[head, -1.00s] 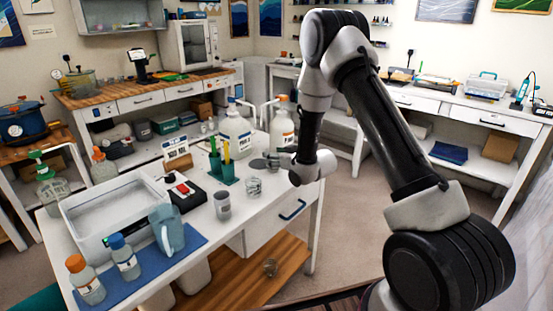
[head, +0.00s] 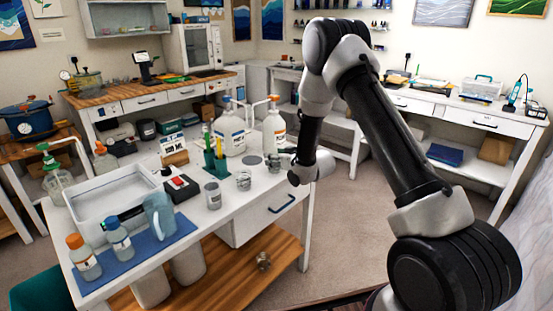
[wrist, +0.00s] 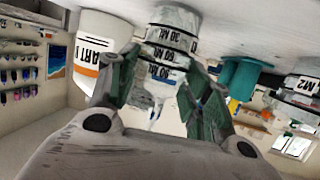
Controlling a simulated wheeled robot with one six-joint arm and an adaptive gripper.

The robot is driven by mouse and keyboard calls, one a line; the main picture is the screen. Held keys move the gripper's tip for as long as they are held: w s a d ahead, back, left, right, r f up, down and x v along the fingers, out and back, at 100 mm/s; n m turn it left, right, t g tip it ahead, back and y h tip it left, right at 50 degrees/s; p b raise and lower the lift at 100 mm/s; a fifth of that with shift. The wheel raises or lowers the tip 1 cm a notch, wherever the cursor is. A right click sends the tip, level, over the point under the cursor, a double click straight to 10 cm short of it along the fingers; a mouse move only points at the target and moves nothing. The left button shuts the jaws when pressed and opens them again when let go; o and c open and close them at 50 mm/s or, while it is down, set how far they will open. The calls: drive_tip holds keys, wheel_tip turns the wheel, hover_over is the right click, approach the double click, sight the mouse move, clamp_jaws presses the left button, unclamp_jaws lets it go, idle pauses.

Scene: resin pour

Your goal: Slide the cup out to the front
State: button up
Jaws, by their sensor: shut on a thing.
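A clear measuring cup (wrist: 172,40) with printed volume marks shows at the top centre of the wrist view, which is upside down. The green-tipped fingers of my gripper (wrist: 163,72) are shut on it, one on each side. In the head view my gripper (head: 282,162) is at the right end of the white table, low over its top. The held cup is small and partly hidden there. Whether it touches the table I cannot tell. Another clear cup (head: 244,180) and a grey cup (head: 213,195) stand left of my gripper.
Two large pump bottles (head: 230,133) (head: 275,128) stand behind my gripper. A green holder with pens (head: 216,158) stands to the left. A round grey disc (head: 252,160) lies on the white table (head: 190,225). Open floor lies right of the table.

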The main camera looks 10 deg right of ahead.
drive_tip(key=o, duration=1.1)
drive_tip(key=shift+s, duration=0.1)
drive_tip(key=v, duration=1.1)
drive_tip(key=shift+s+d+r, duration=0.15)
drive_tip(key=shift+s+r, duration=0.05)
drive_tip(key=shift+s, duration=0.15)
